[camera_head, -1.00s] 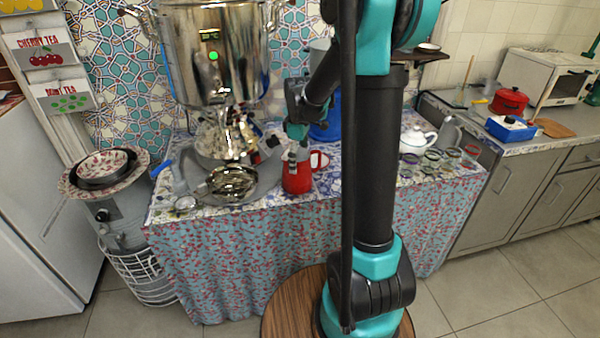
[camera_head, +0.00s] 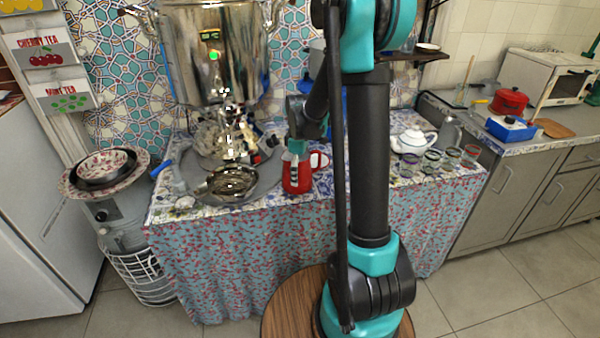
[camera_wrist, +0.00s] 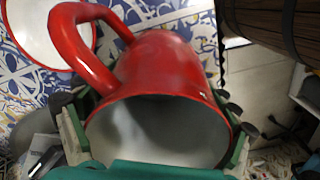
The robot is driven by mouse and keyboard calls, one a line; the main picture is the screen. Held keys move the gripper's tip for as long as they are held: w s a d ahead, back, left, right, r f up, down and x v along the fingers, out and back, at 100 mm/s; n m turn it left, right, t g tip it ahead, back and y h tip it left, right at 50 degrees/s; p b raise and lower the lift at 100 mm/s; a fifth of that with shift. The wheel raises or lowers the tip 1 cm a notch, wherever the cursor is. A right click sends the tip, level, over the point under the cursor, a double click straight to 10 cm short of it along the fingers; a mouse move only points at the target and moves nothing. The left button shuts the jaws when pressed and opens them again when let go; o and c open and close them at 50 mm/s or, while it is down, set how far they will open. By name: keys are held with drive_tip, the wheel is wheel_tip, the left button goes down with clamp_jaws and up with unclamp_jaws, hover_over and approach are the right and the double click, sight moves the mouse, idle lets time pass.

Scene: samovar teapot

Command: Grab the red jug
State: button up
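The red jug (camera_head: 297,182) stands on the patterned cloth of the table (camera_head: 330,189), right of the tray under the samovar. Its handle is on the right side in the head view. My gripper (camera_head: 295,162) is down at the jug, with a finger in front of its body. In the wrist view, I look into the white inside of the jug (camera_wrist: 172,62), with its red handle at upper left. My gripper's fingers (camera_wrist: 158,138) lie on either side of the rim. I cannot tell whether they press on it or leave a small gap.
A samovar (camera_head: 212,60) stands behind, with a metal bowl (camera_head: 232,181) on a grey tray (camera_head: 266,177) to the left. A white teapot (camera_head: 412,141) and several small glasses stand to the right. A round white-inside vessel (camera_wrist: 35,28) is close to the jug's handle.

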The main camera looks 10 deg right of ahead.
drive_tip(key=c, duration=0.6)
drive_tip(key=shift+r, duration=0.2)
